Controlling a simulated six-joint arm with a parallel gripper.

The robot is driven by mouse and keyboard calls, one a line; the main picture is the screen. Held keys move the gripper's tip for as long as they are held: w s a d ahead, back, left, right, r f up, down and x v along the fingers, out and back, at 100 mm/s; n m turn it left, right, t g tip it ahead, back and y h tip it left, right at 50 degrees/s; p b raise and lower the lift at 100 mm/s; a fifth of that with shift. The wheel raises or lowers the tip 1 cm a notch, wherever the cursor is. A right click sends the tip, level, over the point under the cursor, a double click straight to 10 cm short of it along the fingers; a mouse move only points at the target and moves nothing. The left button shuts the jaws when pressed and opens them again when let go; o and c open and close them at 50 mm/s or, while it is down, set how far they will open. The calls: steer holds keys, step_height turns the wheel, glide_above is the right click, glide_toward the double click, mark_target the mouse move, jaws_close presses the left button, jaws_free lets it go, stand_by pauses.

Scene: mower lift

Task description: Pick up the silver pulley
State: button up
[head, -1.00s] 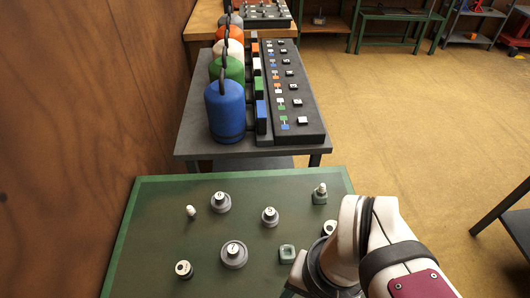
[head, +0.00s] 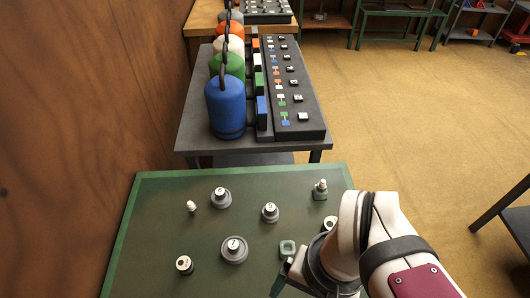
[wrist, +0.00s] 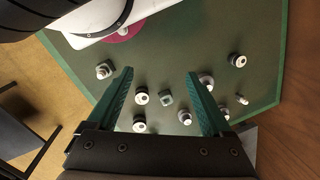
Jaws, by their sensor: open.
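Three round grey-silver stepped pulleys with white tops stand on the green mat in the head view: a large one (head: 234,250), one at the back left (head: 220,198) and a smaller one (head: 270,213). Their top marks are too small to read, and I cannot tell which one is meant. In the wrist view the large one (wrist: 206,79) is partly behind the right finger; the smaller one (wrist: 185,117) lies between the fingers. My gripper (wrist: 159,73) is open and empty above the mat. In the head view my gripper (head: 282,281) shows only partly at the bottom edge.
A green square part (head: 287,249) lies near my gripper. Dark pulleys stand at the left (head: 184,265) and beside my arm (head: 328,225). A white peg (head: 191,206) and a green block with a peg (head: 320,190) stand farther back. Open mat (head: 150,225) lies at the left.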

steer(key=shift+o, duration=0.6)
steer(key=m+h, duration=0.2)
steer(key=m, duration=0.1)
glide_above(270, 207)
step_height(270, 207, down, 5)
step_height(270, 207, down, 16)
steer(key=shift+r, duration=0.2)
jaws_close()
